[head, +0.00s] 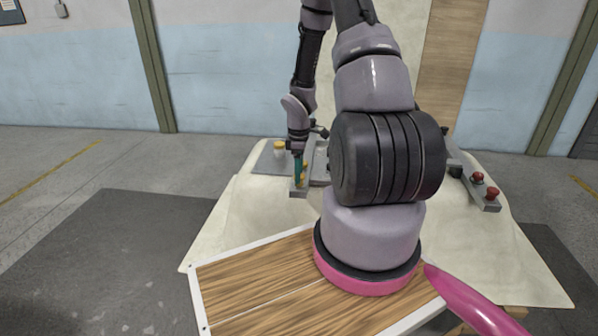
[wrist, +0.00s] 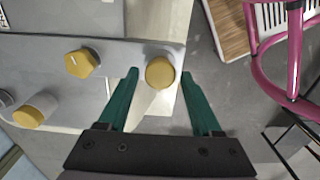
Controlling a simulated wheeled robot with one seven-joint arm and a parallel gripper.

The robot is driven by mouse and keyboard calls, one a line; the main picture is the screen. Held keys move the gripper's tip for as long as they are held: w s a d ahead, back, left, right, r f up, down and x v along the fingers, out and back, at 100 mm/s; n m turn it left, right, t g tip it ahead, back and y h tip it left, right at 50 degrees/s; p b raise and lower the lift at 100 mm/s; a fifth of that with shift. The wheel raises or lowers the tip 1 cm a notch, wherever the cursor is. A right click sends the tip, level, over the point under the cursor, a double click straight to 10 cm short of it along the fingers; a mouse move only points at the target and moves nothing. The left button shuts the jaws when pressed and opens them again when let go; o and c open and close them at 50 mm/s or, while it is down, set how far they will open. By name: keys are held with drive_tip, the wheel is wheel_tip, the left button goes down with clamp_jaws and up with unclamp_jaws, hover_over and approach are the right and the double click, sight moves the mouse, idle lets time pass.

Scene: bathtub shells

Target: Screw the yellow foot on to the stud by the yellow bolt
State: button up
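In the wrist view, a yellow-capped foot (wrist: 160,72) with a pale body stands near the end of a grey bracket (wrist: 125,52). My gripper (wrist: 160,76) is open, its teal fingers on either side of this foot with a visible gap at each side. The yellow hexagonal bolt (wrist: 82,63) sits on the same bracket to the left. In the head view, my gripper (head: 299,170) points down at the bracket's near end, and a little yellow shows beside the fingers. The stud under the foot is hidden.
Another yellow-capped pale foot (wrist: 30,116) stands further left; it also shows in the head view (head: 279,148). Red parts (head: 478,178) sit on a bracket (head: 486,202) at the right of the cream tub shell (head: 245,225). A pink frame (wrist: 295,60) shows at the wrist view's right.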

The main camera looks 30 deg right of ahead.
clamp_jaws()
drive_tip(key=m, duration=1.3)
drive_tip(key=shift+o, duration=2.3)
unclamp_jaws()
drive_tip(key=shift+c, duration=0.8)
